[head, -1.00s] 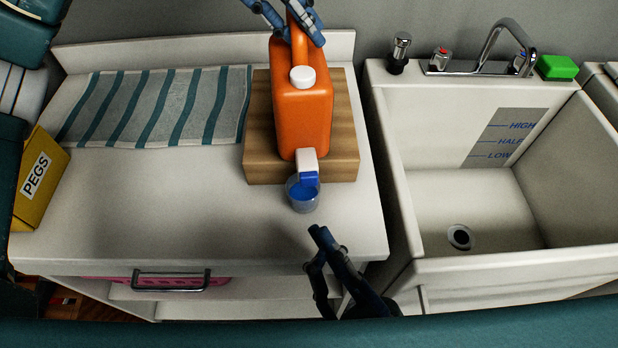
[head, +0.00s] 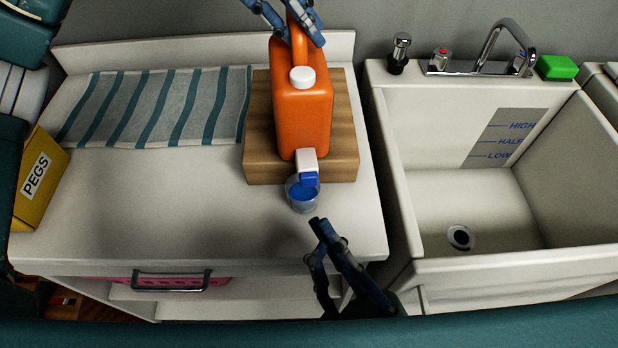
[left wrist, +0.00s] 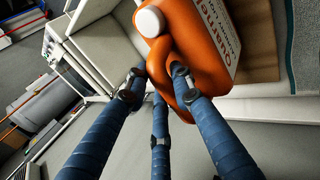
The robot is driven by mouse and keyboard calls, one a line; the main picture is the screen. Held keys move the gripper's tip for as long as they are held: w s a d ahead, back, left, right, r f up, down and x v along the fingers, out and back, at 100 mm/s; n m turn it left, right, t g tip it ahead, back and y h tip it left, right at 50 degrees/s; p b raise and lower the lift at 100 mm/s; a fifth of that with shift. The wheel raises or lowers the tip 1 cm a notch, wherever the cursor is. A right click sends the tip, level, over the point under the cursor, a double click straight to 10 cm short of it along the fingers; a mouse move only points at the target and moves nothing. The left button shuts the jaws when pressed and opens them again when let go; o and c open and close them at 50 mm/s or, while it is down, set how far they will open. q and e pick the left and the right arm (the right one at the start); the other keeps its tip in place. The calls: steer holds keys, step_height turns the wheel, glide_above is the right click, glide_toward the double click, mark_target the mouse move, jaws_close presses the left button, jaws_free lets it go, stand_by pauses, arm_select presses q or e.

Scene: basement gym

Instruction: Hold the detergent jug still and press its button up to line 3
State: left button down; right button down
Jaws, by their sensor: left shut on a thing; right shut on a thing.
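The orange detergent jug (head: 303,115) stands on a wooden block with its white cap up. Its white spout with a blue button (head: 308,179) points to the front. A clear cup (head: 303,205) with blue liquid sits on the counter under the spout; its line marks are too small to read. My left gripper (head: 298,22) is shut on the jug's handle; the left wrist view shows its fingers around the orange handle (left wrist: 160,62).
The wooden block (head: 346,125) rests on the white counter (head: 180,205). A striped towel (head: 155,105) lies left of it, and a yellow pegs box (head: 40,180) stands at far left. A sink (head: 470,205) is at right, with a green sponge (head: 557,67). The counter's front middle is clear.

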mark_target(309, 179)
steer(key=shift+w+a, duration=0.15)
steer(key=shift+w, duration=2)
steer(key=shift+w, duration=0.35)
arm_select(q)
steer(key=shift+s+r, duration=0.1)
steer(key=shift+s, duration=0.05)
arm_select(e)
steer(key=shift+r, duration=0.1)
arm_select(q)
steer(key=shift+s+d+r, duration=0.1)
steer(key=shift+s+r, duration=0.05)
steer(key=shift+s, duration=0.05)
arm_select(e)
steer(key=shift+w+r, duration=0.1)
steer(key=shift+r, duration=0.05)
steer(key=shift+w, duration=0.2)
arm_select(q)
steer(key=shift+s+d+r, duration=0.15)
steer(key=shift+s, duration=0.25)
arm_select(e)
steer(key=shift+w, duration=0.15)
stand_by(0.4)
